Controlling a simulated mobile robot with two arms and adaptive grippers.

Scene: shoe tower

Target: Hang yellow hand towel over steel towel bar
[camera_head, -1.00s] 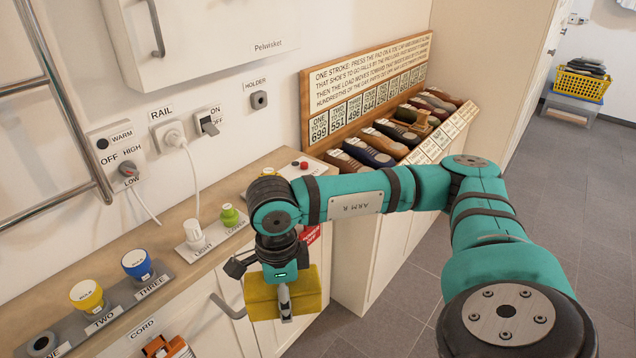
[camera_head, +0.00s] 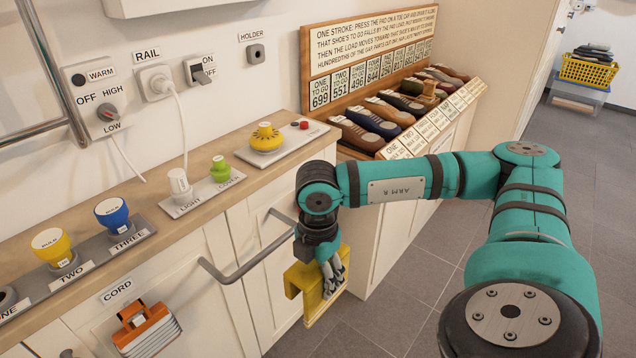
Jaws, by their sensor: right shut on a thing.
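My right gripper (camera_head: 329,282) is shut on the yellow hand towel (camera_head: 303,285), which hangs folded below the wrist, in front of the white cabinets. The gripper's fingers lie over the towel's right part. A steel bar (camera_head: 248,263) sticks out from the cabinet front, just under the counter. The towel is near the bar's right end, to the right of and lower than most of the bar in the picture. I cannot tell how far apart they are in depth. My left gripper is not in view.
The counter (camera_head: 165,228) carries yellow and blue bulbs, a light, a green knob and a yellow device (camera_head: 266,137). A shoe rack (camera_head: 400,110) stands behind my right arm. An orange cord reel (camera_head: 145,328) hangs lower left.

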